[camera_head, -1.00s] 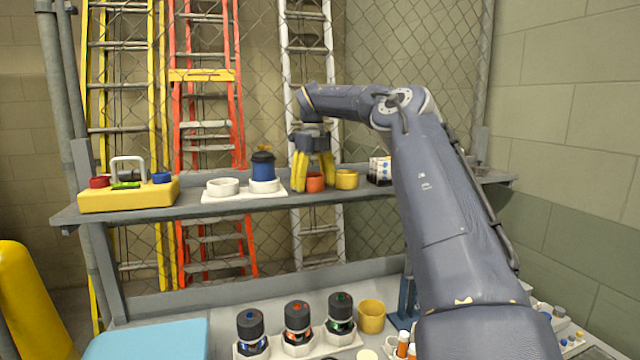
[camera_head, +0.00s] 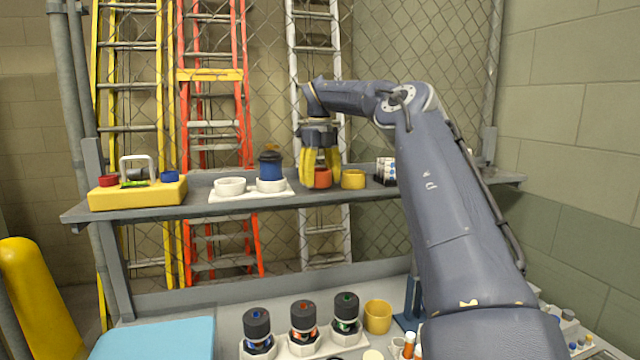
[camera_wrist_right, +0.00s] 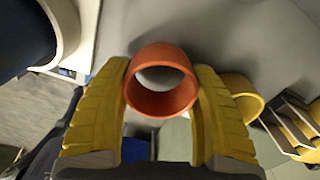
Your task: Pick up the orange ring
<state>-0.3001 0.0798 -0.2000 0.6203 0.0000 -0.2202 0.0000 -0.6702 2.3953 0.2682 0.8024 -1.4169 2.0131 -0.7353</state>
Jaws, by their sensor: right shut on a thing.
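The orange ring (camera_head: 322,178) stands on the grey upper shelf (camera_head: 415,190) between the fingers of my right gripper (camera_head: 321,180). In the right wrist view the yellow fingers press on both sides of the ring (camera_wrist_right: 160,103), and its open middle shows. The right gripper (camera_wrist_right: 161,105) is shut on it and points down. I cannot tell whether the ring is lifted off the shelf. My left gripper is in neither view.
A yellow ring (camera_head: 353,179) stands close to the right. To the left, a white tray (camera_head: 250,194) holds a blue canister (camera_head: 270,165) and a white ring (camera_head: 230,187). A yellow box (camera_head: 137,196) sits at the shelf's left end.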

